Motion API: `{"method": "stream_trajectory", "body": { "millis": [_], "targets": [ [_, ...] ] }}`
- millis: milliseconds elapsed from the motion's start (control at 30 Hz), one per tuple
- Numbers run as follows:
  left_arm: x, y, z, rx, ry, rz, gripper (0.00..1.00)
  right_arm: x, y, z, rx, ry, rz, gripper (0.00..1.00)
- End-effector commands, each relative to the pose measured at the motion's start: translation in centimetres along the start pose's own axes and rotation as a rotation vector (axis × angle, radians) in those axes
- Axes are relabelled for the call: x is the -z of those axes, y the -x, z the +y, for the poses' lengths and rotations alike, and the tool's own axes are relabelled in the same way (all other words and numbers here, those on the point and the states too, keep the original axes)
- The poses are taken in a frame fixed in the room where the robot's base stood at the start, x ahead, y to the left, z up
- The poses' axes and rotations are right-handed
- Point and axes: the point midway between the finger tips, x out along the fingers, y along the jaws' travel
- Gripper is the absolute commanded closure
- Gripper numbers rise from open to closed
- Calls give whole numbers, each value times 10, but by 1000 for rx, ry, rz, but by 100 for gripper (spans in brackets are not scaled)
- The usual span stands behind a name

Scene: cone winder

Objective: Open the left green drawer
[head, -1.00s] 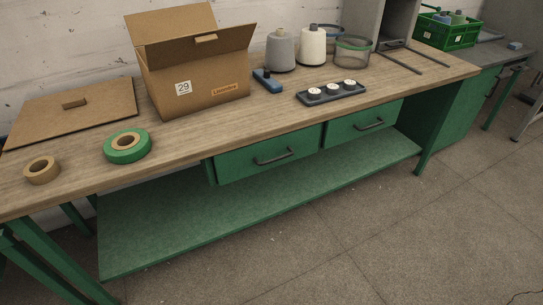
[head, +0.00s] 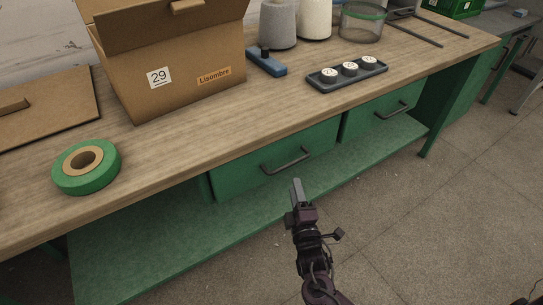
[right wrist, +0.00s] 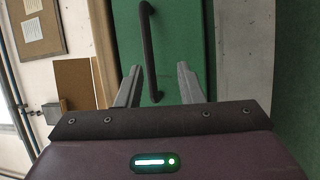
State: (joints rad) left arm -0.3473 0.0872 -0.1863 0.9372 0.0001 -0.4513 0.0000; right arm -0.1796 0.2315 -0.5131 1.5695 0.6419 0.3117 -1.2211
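The left green drawer (head: 235,172) is under the workbench and looks shut. Its dark bar handle (head: 287,161) is on its front. My right gripper (head: 297,184) is just in front of and below this handle in the head view. In the right wrist view my right gripper (right wrist: 158,76) is open, its two grey fingers apart. A dark handle (right wrist: 148,45) on a green front (right wrist: 182,35) shows upright ahead, between the fingers in the picture. No contact with the handle can be made out. My left gripper is not in view.
The wooden benchtop (head: 190,135) overhangs the drawers. The right green drawer (head: 365,121) is beside the left one, and a green lower shelf (head: 150,240) runs below. A carton (head: 180,70), green tape roll (head: 86,168) and black tray (head: 347,75) stand on top. Floor in front is clear.

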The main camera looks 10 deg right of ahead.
Motion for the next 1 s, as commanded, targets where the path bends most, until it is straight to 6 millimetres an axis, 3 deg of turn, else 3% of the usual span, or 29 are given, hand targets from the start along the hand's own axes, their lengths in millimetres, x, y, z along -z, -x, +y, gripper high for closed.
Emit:
{"method": "stream_trajectory", "body": {
  "millis": [133,600,933,1000],
  "targets": [
    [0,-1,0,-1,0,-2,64,3,-10,12,-36,24,0,66],
    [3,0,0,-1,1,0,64,2,-75,13,-32,22,0,66],
    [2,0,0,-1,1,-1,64,2,-80,13,-29,21,1,66],
    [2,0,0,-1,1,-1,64,2,-80,12,-29,21,1,72]
  ]
}}
